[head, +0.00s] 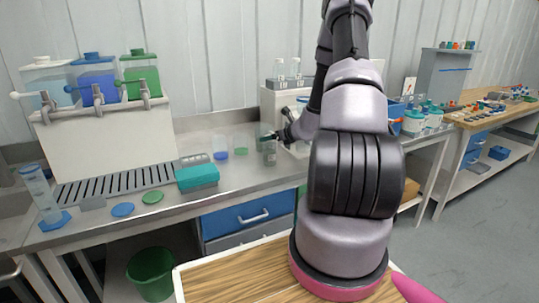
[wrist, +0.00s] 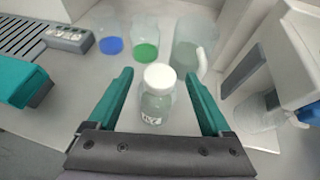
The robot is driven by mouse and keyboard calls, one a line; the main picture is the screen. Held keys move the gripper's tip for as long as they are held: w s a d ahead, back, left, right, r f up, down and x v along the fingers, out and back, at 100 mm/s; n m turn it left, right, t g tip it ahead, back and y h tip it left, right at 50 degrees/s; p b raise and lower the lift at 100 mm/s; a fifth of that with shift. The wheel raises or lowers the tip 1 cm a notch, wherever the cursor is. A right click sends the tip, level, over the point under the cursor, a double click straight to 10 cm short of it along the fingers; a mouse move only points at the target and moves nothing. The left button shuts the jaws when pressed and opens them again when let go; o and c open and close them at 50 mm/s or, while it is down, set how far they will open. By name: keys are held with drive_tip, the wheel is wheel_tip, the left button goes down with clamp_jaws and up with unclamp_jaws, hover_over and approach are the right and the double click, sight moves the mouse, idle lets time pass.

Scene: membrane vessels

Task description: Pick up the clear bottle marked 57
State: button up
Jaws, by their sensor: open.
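A small clear bottle with a white cap (wrist: 158,82) stands on the steel bench. Its white label has dark marks that I cannot read with certainty. My gripper (wrist: 157,92) is open, with one green finger to the left of the bottle and one to the right. Gaps show on both sides, so the fingers do not appear to hold it. In the head view my gripper (head: 272,136) is at the bench beside the bottle (head: 269,157), which is partly hidden by a finger.
Clear vessels with a blue base (wrist: 111,46) and a green base (wrist: 146,51) stand behind the bottle. A clear jug (wrist: 190,50) is close behind right. A white machine (wrist: 295,50) flanks the right side. A teal box (head: 197,176) lies to the left.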

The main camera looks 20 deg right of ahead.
drive_tip(key=shift+w, duration=0.1)
drive_tip(key=shift+c, duration=0.2)
clamp_jaws()
idle(1.2)
